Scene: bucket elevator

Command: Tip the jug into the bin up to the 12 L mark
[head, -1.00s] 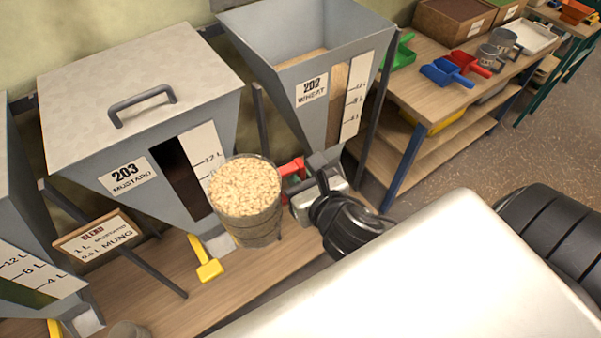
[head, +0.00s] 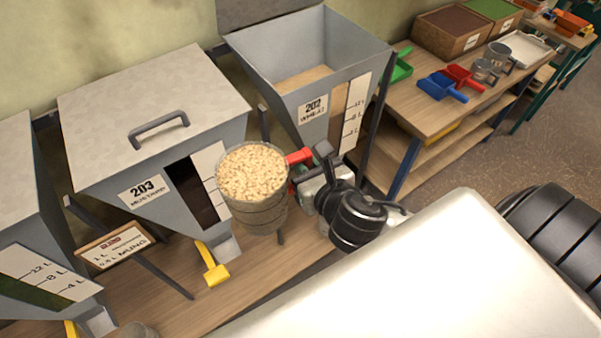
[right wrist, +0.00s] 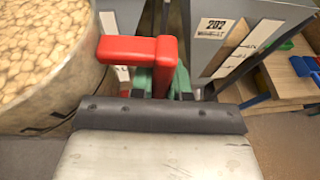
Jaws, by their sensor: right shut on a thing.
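The jug (head: 258,215), a see-through container filled to its rim with pale beige grain, is held about upright in front of bin 203. My right gripper (head: 306,175) is shut on its red handle (head: 298,157). In the right wrist view, the red handle (right wrist: 140,50) sits between the green fingers and the jug (right wrist: 45,65) is at left. The open grey wheat bin 202 (head: 310,112) stands behind and right of the jug, with tan grain inside. Its scale (head: 355,110) shows 4, 8 and 12 L; the exact level is unclear. My left gripper is out of view.
Mustard bin 203 (head: 150,95) has a closed lid with a handle. A sign (head: 115,245) and a yellow gate handle (head: 212,268) are below it. At right, a wooden bench (head: 425,115) carries coloured scoops and metal jugs.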

